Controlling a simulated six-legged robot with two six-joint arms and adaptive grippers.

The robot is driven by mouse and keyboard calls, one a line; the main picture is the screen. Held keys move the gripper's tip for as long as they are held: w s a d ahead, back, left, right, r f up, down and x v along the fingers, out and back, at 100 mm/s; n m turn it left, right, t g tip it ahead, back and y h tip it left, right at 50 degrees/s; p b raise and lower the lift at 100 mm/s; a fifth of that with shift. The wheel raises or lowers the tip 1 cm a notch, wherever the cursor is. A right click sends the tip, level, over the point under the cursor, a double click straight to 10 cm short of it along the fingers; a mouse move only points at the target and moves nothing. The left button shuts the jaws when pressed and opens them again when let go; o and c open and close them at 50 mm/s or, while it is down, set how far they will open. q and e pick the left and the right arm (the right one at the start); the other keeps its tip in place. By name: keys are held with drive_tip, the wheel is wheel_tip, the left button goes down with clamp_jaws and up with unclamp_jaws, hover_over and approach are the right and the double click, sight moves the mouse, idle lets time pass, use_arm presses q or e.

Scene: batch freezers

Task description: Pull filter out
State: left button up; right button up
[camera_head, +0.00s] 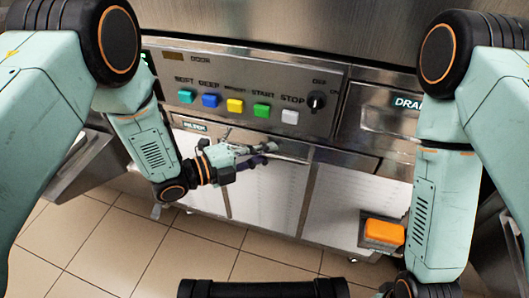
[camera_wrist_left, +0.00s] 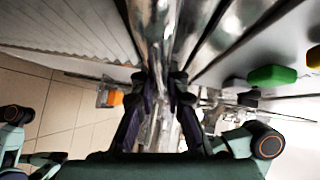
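The filter drawer (camera_head: 195,127) is a metal front with a dark label, under the button panel, with a long bar-like handle (camera_head: 290,157) along it. My left gripper (camera_head: 262,154) reaches this handle from the left in the head view. In the left wrist view, the fingers of my left gripper (camera_wrist_left: 161,88) lean inward on both sides of a shiny metal bar (camera_wrist_left: 163,60), which fills the gap between them. The drawer looks closed. My right arm hangs at the right, and its gripper is outside the head view.
The button panel (camera_head: 225,113) with coloured buttons and a dark knob (camera_head: 316,101) is just above the handle. A second drawer (camera_head: 390,113) is at the right. An orange block (camera_head: 384,231) on a metal bracket sticks out low at the right. Tiled floor lies in front.

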use_arm(q)
clamp_jaws()
idle(0.5)
